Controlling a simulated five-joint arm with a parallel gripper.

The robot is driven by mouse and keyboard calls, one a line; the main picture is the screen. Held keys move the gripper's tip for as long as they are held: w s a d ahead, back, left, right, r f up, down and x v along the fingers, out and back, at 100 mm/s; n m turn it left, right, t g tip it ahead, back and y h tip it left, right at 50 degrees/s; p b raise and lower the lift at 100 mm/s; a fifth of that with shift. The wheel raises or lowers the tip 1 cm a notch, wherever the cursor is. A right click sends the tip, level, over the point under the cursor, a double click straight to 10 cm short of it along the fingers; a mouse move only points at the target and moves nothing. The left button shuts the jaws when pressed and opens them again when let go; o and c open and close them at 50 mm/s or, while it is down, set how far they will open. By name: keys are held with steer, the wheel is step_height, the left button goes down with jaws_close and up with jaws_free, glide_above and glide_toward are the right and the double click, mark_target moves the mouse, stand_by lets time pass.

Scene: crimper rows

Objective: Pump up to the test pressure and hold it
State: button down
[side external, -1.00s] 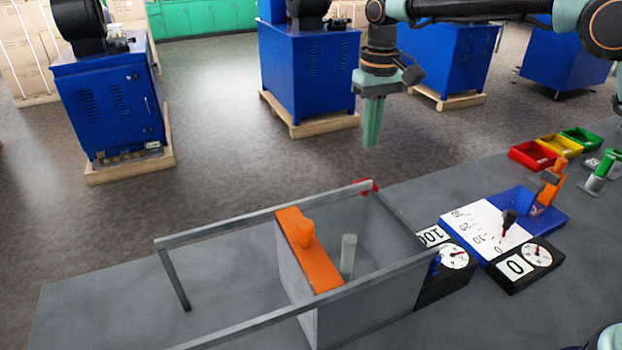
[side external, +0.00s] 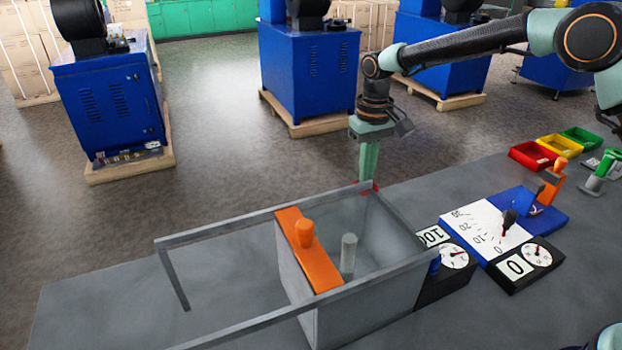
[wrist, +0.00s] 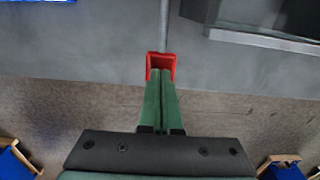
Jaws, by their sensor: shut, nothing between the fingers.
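My gripper (side external: 368,182) has long green fingers, pressed together and pointing down at the far rail of the grey tank. In the wrist view its fingertips (wrist: 160,74) are at a red U-shaped piece (wrist: 161,60), with the piece's walls on both sides; contact is unclear. In the side view the fingers partly hide this red piece (side external: 375,188). The tank (side external: 360,300) carries an orange plate (side external: 318,270) with an orange knob, and a grey post (side external: 348,256) stands inside. A white gauge panel (side external: 480,238) has a scale and a dark pointer with its red tip near 0.
Two black dial boxes stand right of the tank, one labelled 100 (side external: 452,257) and one labelled 0 (side external: 538,254). An orange lever piece (side external: 550,182), a green-handled tool (side external: 604,168) and coloured bins (side external: 533,155) lie farther right. Two long rails extend left.

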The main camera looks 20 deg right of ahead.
steer(key=shift+w+f, duration=0.25)
steer(key=shift+f, duration=0.55)
steer(key=shift+w+f, duration=0.3)
steer(key=shift+f, duration=0.45)
steer(key=shift+w+f, duration=0.25)
steer(key=shift+f, duration=0.55)
steer(key=shift+w+f, duration=0.1)
steer(key=shift+f, duration=1.45)
step_height(320, 180, up, 13)
steer(key=shift+w, duration=0.1)
